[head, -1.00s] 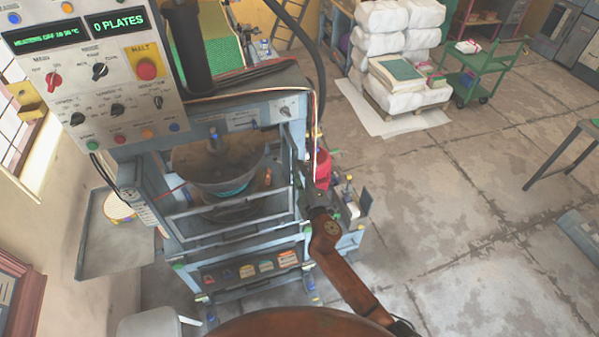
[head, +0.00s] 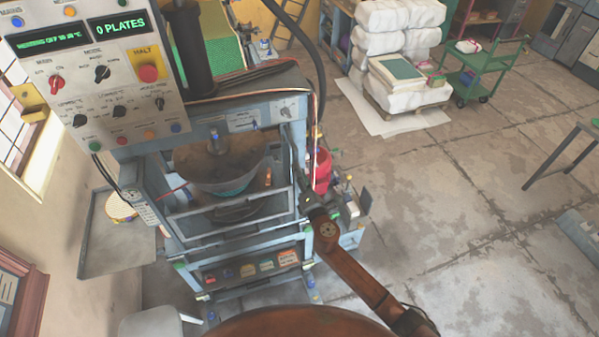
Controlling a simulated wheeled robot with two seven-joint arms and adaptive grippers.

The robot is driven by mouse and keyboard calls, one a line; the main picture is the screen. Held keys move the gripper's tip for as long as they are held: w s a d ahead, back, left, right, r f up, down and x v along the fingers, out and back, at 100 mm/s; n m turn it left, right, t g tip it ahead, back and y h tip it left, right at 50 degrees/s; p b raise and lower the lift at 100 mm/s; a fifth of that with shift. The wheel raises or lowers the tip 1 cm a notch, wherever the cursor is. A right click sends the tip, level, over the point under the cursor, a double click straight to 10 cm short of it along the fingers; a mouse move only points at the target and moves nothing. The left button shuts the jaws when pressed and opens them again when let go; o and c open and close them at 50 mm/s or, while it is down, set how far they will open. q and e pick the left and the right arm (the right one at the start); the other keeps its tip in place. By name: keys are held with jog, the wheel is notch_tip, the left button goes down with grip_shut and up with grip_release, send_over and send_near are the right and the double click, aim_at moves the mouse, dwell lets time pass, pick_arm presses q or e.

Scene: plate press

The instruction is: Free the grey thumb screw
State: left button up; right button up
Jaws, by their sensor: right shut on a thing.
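The plate press (head: 228,241) stands left of centre, a blue-grey frame with a round pan-like mould (head: 219,170) inside. My right gripper (head: 306,201) is at the right side of the press, by the front guard frame (head: 240,230). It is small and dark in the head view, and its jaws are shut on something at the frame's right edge. The grey thumb screw cannot be made out separately; the jaws cover that spot. My left gripper is not in view.
A control panel (head: 92,75) reads 0 PLATES at the upper left. A red container (head: 322,170) and small items stand just right of the press. White sacks (head: 396,52) are stacked at the back, near a green cart (head: 475,62).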

jog(key=shift+w+d+f+n+p, duration=0.1)
jog(key=shift+n+p, duration=0.95)
jog(key=shift+n, duration=1.95)
jog(key=shift+d+f+n+p, duration=0.1)
jog(key=shift+n+p, duration=0.95)
jog(key=shift+n, duration=1.95)
jog(key=o, duration=1.2)
jog(key=shift+c, duration=0.2)
jog(key=shift+r, duration=0.1)
jog(key=v, duration=1.2)
